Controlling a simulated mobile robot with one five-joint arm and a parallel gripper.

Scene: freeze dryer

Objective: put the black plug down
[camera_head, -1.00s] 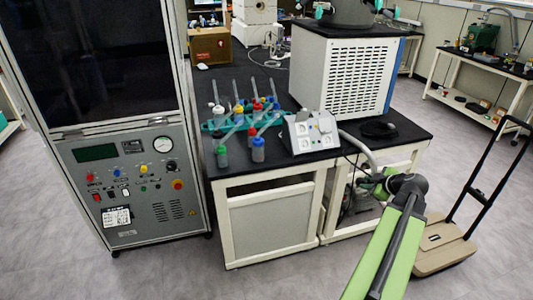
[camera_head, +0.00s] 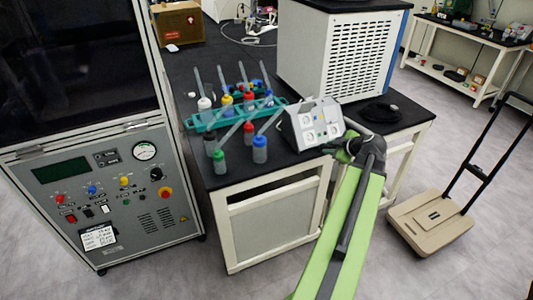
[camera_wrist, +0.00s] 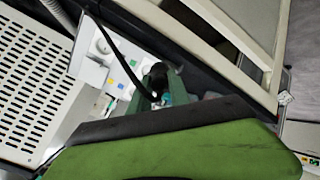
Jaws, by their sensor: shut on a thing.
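The black plug (camera_wrist: 158,75) shows in the wrist view between the green fingers of my gripper (camera_wrist: 162,88), with a black cable running from it to the upper left. My gripper is shut on it. In the head view my gripper (camera_head: 345,150) is at the front edge of the black bench top, just right of and in front of the white socket box. My arm hides the plug there. The socket box (camera_head: 318,124) also shows in the wrist view (camera_wrist: 92,62), left of the plug.
A teal rack (camera_head: 205,118) and several colour-capped bottles stand left of the socket box. A white vented machine (camera_head: 340,55) stands behind it. A control cabinet (camera_head: 110,190) is at the left, and a beige trolley (camera_head: 432,222) stands on the floor at right.

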